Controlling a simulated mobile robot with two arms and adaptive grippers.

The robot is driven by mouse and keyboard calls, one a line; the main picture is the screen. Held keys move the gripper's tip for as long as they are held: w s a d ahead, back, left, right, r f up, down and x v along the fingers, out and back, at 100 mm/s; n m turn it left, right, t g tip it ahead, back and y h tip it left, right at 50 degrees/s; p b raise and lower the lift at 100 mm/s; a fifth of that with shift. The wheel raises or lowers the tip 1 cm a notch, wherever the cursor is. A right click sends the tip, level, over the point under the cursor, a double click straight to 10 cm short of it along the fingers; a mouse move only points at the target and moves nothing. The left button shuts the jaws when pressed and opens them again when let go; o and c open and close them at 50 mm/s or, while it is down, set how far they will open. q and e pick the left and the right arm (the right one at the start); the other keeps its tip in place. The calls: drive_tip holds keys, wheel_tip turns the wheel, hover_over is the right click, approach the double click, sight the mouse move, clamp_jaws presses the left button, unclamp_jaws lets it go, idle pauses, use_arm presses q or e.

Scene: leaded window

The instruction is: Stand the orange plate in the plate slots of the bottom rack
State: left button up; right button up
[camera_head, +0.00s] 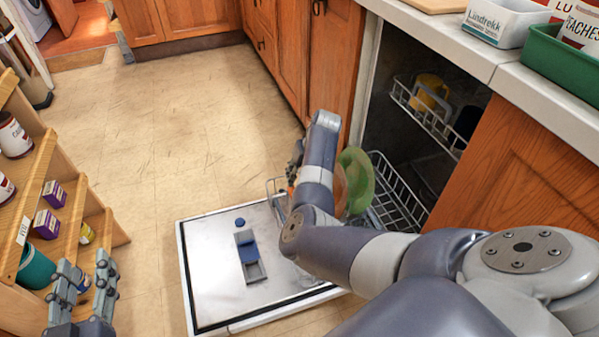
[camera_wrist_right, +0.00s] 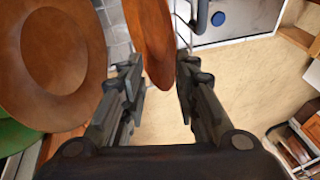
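In the right wrist view, an orange-brown plate (camera_wrist_right: 150,35) is seen nearly edge-on, its lower edge reaching between the fingers of my right gripper (camera_wrist_right: 160,75). The fingers are apart, with small gaps beside the plate. A second orange-brown plate (camera_wrist_right: 62,50) faces the camera at left, with a green plate (camera_wrist_right: 12,135) behind it. In the head view, the green plate (camera_head: 357,180) stands upright in the bottom rack (camera_head: 395,195); my right arm hides most of the gripper and nearby plates. My left gripper (camera_head: 82,280) is open and empty at lower left.
The dishwasher door (camera_head: 205,270) lies open, bearing a blue detergent compartment (camera_head: 247,250). The upper rack (camera_head: 425,115) holds a yellow mug (camera_head: 430,90). A wooden shelf (camera_head: 50,165) with cans and boxes stands at left. The floor (camera_head: 180,140) between is clear.

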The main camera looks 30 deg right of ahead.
drive_tip(key=v, duration=1.2)
drive_tip(key=shift+s, duration=0.1)
